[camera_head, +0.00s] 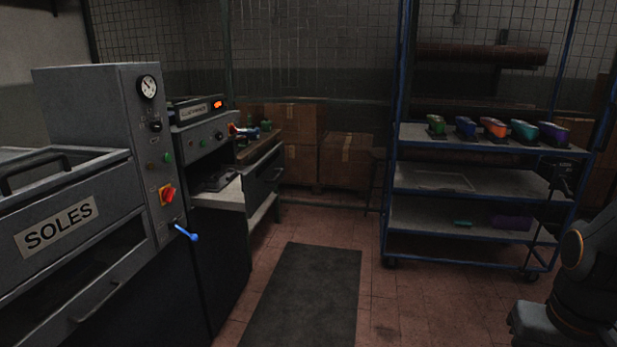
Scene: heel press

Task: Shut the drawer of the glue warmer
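The glue warmer (197,140) is the dark grey machine left of centre, behind the SOLES press. It has a small lit orange display and a label too small to read surely. A pale drawer or tray (232,193) juts out from its front, towards the right, and looks open. A dark flat piece lies in its recess. My arm shows at the lower right edge. A dark part (564,178) above it, in front of the rack, may be my gripper; its fingers are not clear. It is far from the drawer, with nothing visibly held.
The SOLES press (75,180) with a blue-tipped lever (187,233) stands at the near left. A bench (262,178) adjoins the warmer. A wheeled blue rack (480,190) carries colourful shoe forms. Boxes (345,160) stand at the back. A dark mat (305,295) lies on clear floor.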

